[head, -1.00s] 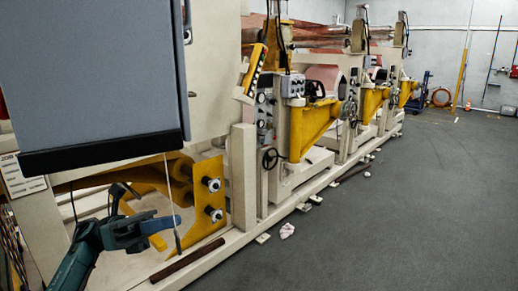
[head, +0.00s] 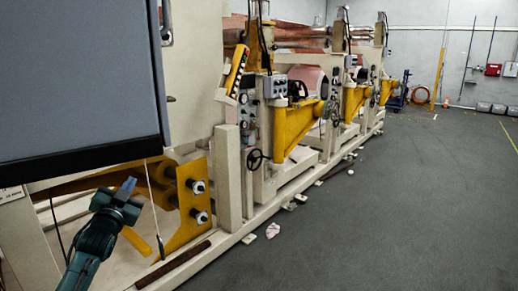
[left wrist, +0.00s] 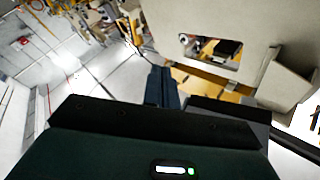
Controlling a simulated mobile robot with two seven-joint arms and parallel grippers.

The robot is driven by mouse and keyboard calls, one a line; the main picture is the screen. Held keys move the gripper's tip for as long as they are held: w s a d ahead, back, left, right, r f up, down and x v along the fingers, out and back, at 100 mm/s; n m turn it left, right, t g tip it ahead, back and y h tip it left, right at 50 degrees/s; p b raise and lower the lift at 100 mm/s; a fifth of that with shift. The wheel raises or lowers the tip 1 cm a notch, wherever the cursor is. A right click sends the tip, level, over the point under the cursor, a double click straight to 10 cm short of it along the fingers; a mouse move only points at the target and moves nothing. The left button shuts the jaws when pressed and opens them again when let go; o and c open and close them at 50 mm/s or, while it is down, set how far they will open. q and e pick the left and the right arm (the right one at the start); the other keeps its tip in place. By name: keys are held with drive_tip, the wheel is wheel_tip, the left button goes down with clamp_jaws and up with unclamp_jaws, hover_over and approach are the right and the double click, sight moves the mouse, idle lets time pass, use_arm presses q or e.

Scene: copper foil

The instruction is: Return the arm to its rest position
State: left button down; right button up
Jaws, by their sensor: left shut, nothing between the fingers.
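My left arm comes in at the lower left of the head view. Its left gripper (head: 127,187) is shut and empty, pointing up and away in front of the machine's lower yellow parts. In the left wrist view the shut fingers (left wrist: 162,86) show as a dark narrow pair above the dark gripper body. My right gripper is not in view.
A large grey panel (head: 75,80) hangs just above the left gripper. A long cream machine (head: 228,170) with yellow brackets (head: 292,130) runs toward the back. Small scraps, one a pinkish crumpled piece (head: 272,230), lie along its base. The dark floor (head: 400,210) at right is clear.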

use_arm(q)
drive_tip(key=s+d+f+n+g+h, duration=0.1)
drive_tip(key=s+d+f+g, duration=0.2)
drive_tip(key=f, duration=0.4)
drive_tip(key=s+d+f+g, duration=0.1)
drive_tip(key=s+d+f, duration=0.1)
drive_tip(key=s+f, duration=0.4)
drive_tip(key=s+d+f+n+g+h, duration=0.1)
drive_tip(key=s+d+f+g, duration=0.15)
drive_tip(key=f, duration=0.55)
drive_tip(key=s+d+f+g, duration=0.1)
drive_tip(key=s+d+f, duration=0.2)
drive_tip(key=s, duration=0.6)
drive_tip(key=s+d+f+g+h, duration=0.1)
drive_tip(key=s+d+f, duration=0.2)
drive_tip(key=s, duration=0.6)
drive_tip(key=s+d+f+n+g+h, duration=0.1)
drive_tip(key=s+d+f, duration=0.3)
drive_tip(key=s, duration=0.6)
drive_tip(key=shift+d, duration=1.25)
drive_tip(key=shift+w+d+f, duration=0.1)
drive_tip(key=shift+w, duration=0.05)
